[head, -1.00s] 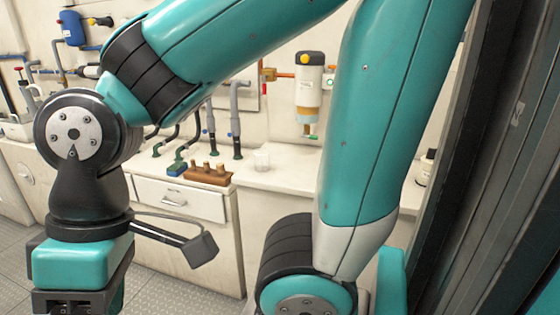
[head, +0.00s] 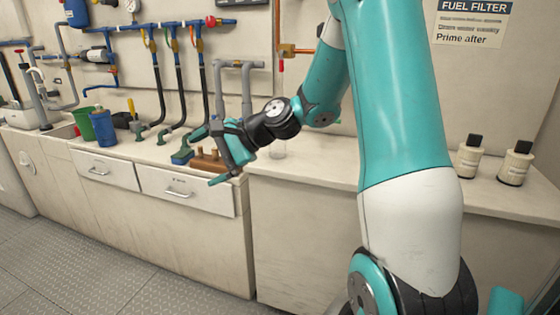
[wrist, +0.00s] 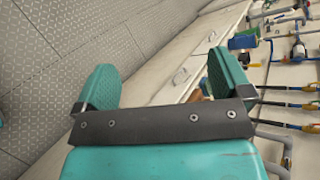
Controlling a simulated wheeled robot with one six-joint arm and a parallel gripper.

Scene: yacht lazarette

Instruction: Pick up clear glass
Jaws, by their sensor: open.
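The clear glass (head: 278,149) stands on the white counter in the head view, just right of my wrist and partly behind my arm. I cannot make it out in the wrist view. My gripper (head: 208,158) is open and empty in front of the counter edge, to the left of the glass and apart from it. In the wrist view its two teal fingers stand wide apart, with nothing held between the fingertips (wrist: 165,72).
A brown wooden block (head: 207,161) sits on the counter behind my gripper. A blue cup (head: 103,128) and a green bucket (head: 83,123) stand further left. Two white bottles (head: 514,163) stand at the right. Hoses and pipes rise behind; the floor in front is clear.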

